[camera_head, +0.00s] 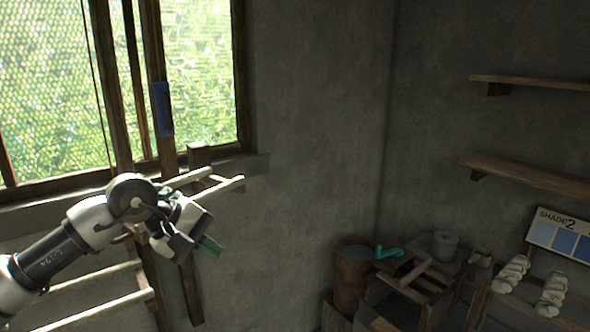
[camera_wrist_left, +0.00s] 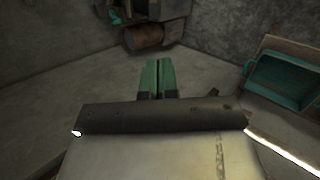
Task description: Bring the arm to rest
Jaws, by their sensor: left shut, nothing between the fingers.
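My left arm comes in from the left in the head view. Its gripper (camera_head: 209,246) hangs in front of the wooden frame near the window, with green fingertips pointing down and to the right. In the left wrist view the two green fingers (camera_wrist_left: 157,76) lie side by side, shut and empty. Below them a dark bar and a pale surface fill the lower part of that view; I cannot tell what they are. My right gripper is in neither view.
Wooden loom posts and rails (camera_head: 100,290) stand around my left arm. A barrel (camera_head: 353,275), a wooden stand (camera_head: 425,285) and skeins (camera_head: 511,273) are at the lower right. A green-lined tray (camera_wrist_left: 283,80) shows in the wrist view. The middle wall is clear.

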